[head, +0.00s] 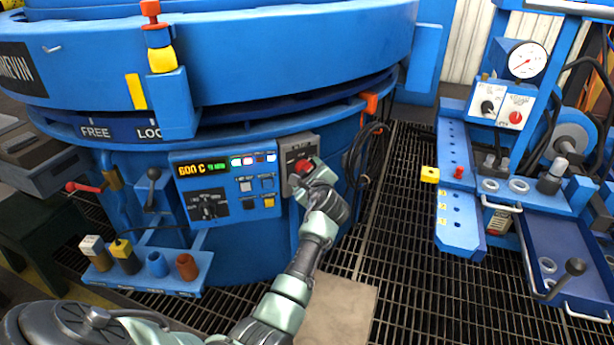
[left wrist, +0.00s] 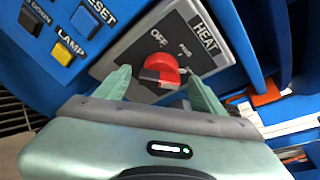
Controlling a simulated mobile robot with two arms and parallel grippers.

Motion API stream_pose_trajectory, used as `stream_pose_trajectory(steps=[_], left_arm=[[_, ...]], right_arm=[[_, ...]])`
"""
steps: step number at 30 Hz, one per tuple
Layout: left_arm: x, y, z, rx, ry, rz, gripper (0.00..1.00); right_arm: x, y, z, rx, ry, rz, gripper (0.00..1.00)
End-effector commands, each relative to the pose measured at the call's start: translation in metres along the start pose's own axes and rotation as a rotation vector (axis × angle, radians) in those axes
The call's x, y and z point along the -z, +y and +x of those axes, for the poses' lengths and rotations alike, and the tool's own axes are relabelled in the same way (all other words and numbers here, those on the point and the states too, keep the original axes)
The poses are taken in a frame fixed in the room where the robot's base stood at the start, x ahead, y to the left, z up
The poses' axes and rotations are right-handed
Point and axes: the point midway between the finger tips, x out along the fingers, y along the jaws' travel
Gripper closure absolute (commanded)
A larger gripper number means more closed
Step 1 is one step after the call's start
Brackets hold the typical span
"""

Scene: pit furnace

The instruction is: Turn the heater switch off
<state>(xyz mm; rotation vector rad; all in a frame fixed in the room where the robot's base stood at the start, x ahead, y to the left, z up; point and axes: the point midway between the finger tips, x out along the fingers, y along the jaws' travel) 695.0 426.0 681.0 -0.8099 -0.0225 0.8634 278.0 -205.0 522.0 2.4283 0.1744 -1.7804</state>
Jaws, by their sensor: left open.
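The heater switch is a red rotary knob (left wrist: 160,68) on a grey plate (left wrist: 200,45) marked HEAT, with OFF at one side of the knob and a second, smaller label I cannot read well at the other. In the head view the red knob (head: 303,166) shows on the front of the blue furnace, right of the control panel. My left gripper (head: 312,180) is at the plate. In the left wrist view its green fingers (left wrist: 160,84) are apart, one on each side of the knob; I cannot tell whether they touch it. The knob's exact pointing is unclear. My right gripper is not in view.
The control panel (head: 226,185) has a 600 C display, several buttons and a black dial. Black cables (head: 365,150) hang right of the switch. A blue gauge cart (head: 460,190) stands at right. Grated floor (head: 395,220) between is clear.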

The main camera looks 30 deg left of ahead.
Motion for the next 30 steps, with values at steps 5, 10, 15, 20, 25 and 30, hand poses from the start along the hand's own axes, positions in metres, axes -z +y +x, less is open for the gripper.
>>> stream_pose_trajectory(steps=[5,10,15,20,25,30], left_arm=[[0.0003,0.0002,0.0026,0.0,0.001,0.0,0.31],[0.0002,0.0002,0.0024,0.0,0.001,0.0,0.45],[0.0002,0.0002,0.0023,0.0,0.001,0.0,0.92],[0.0003,0.0004,0.0022,0.002,0.001,-0.005,0.93],[0.0002,0.001,0.0023,0.017,0.0,-0.039,0.93],[0.0004,0.0028,0.0027,0.051,-0.001,-0.12,0.93]], right_arm=[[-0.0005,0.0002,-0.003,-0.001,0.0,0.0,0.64],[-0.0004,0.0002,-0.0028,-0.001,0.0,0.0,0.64],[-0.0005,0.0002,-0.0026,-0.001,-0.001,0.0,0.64],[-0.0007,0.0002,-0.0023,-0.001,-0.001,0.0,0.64],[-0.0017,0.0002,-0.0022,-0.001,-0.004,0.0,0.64],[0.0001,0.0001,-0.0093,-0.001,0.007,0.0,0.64]])
